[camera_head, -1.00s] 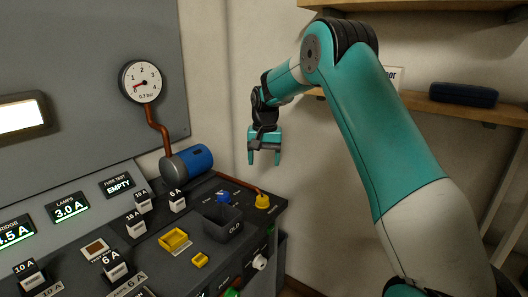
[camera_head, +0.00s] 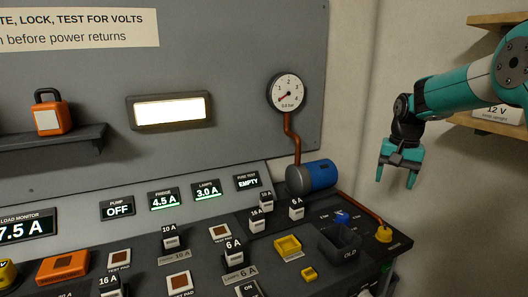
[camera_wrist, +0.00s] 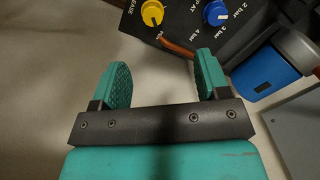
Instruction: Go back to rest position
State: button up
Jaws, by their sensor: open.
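My gripper (camera_head: 398,177) hangs at the right of the head view, with its teal fingers pointing down. It is open and empty, above and to the right of the console's right end. In the wrist view my gripper (camera_wrist: 158,82) shows its two fingers apart with nothing between them. The arm reaches in from the right edge of the head view.
The console (camera_head: 330,208) carries fuses, displays, a yellow tray (camera_head: 288,246), a dark OLD bin (camera_head: 338,243), a blue pump cylinder (camera_head: 318,175) and a yellow knob (camera_head: 384,235). An orange padlock (camera_head: 52,116) stands on a wall shelf. Wooden shelves (camera_head: 497,125) are at right.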

jog(key=s+a+r+n, duration=0.4)
jog(key=s+a, duration=0.3)
jog(key=a, duration=0.3)
jog(key=s+a+n+y, duration=0.2)
jog(key=s+a+n, duration=0.2)
jog(key=s, duration=1)
jog(key=s+a+n+y, duration=0.1)
jog(key=s+a+n, duration=0.4)
jog(key=s+a, duration=0.5)
jog(key=s, duration=0.3)
jog(key=shift+s+a+f+n+y, duration=0.2)
jog(key=shift+s+f+n+y, duration=0.1)
jog(key=shift+s+y, duration=0.1)
